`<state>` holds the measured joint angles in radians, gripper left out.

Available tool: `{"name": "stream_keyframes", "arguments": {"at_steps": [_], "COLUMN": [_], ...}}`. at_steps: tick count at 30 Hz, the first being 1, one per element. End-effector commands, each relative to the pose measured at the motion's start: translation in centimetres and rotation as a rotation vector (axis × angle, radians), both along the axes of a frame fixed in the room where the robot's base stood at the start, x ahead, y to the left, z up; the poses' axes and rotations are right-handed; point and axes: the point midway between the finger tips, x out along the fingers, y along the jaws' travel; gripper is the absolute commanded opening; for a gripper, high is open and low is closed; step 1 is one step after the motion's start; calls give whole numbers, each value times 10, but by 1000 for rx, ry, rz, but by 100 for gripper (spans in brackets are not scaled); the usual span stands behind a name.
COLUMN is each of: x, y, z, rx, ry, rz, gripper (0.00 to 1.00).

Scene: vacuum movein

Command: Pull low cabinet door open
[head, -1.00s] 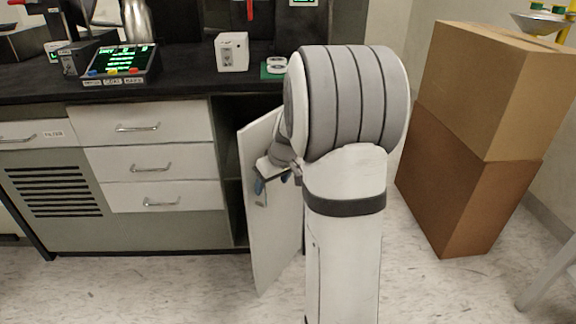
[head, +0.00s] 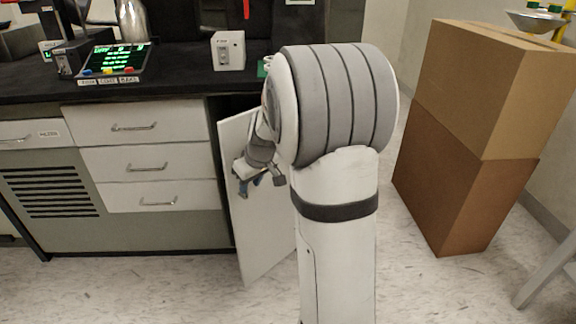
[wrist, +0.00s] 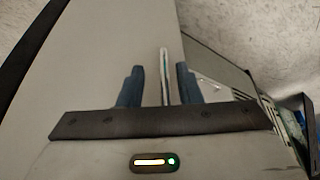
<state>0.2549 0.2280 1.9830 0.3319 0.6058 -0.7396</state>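The low cabinet door (head: 250,235) is a pale panel standing ajar, swung out from the dark cabinet opening beside the drawers. My gripper (head: 250,182) is at the upper part of the door's face, where the handle is hard to make out in the head view. In the wrist view, my gripper (wrist: 160,85) has its two blue fingers apart, on either side of the thin, upright metal handle (wrist: 165,70). Small gaps show between the handle and both fingers. The pale door face (wrist: 90,70) fills the left of this view. My arm hides the right part of the cabinet.
White drawers (head: 145,160) with bar handles are left of the door. The black countertop (head: 180,80) above carries a white box (head: 228,50) and a display unit (head: 113,60). Stacked cardboard boxes (head: 455,170) stand at the right. The floor (head: 130,290) before the cabinet is clear.

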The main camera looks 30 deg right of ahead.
Motion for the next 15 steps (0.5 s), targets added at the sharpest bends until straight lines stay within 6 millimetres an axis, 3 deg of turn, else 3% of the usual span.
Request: {"name": "stream_keyframes", "arguments": {"at_steps": [1,3,7,15], "x": [-5,-9,-14,-22], "y": [-24,-41,-54,-62], "z": [1,3,11,27], "rx": [-1,0,-1,1], "ry": [2,3,5,8], "rz": [-41,-67,-84,-91], "gripper": [33,33,33,33]}}
